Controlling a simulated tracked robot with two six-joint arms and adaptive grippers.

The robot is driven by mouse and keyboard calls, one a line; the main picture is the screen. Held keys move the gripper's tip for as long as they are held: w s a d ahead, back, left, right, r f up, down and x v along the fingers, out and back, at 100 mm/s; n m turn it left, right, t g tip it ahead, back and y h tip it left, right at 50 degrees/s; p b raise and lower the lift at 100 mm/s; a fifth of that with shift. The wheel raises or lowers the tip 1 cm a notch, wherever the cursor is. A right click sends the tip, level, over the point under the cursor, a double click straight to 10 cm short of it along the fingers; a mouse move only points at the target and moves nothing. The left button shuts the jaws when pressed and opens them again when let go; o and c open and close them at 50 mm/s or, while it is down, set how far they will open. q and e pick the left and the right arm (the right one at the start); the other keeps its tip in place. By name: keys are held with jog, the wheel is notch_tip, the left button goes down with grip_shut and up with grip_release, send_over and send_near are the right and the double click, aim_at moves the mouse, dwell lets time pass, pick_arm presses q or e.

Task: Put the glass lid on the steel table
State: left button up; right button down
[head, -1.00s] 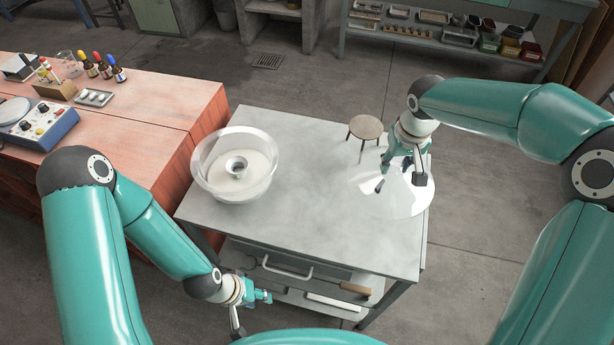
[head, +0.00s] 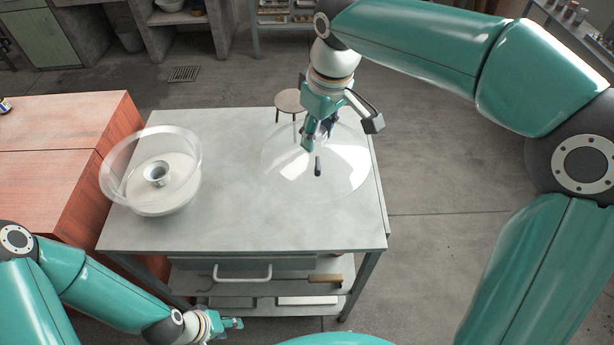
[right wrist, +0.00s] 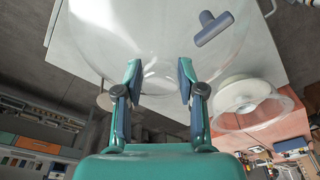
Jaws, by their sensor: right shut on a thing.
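The lid looks raised off the tabletop, but the gap is hard to judge. My left gripper (head: 234,323) is low in front of the table, small in view; its opening cannot be told.
A clear glass bowl (head: 118,165) with a pale ring-shaped piece inside stands on the table's left. A wooden bench (head: 60,160) adjoins on the left. A round stool (head: 290,100) is behind the table. The table's middle is clear.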

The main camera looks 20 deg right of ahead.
notch_tip(320, 180, down, 12)
jog(key=shift+f+b, duration=0.25)
jog(key=shift+b, duration=0.25)
jog(key=c, duration=0.7)
grip_release()
jog(key=r, duration=0.4)
jog(key=s+r, duration=0.1)
jog(key=r, duration=0.3)
jog(key=r+p, duration=0.1)
jog(key=r, duration=0.3)
jog(key=shift+s+d, duration=0.3)
jog(key=shift+d, duration=0.1)
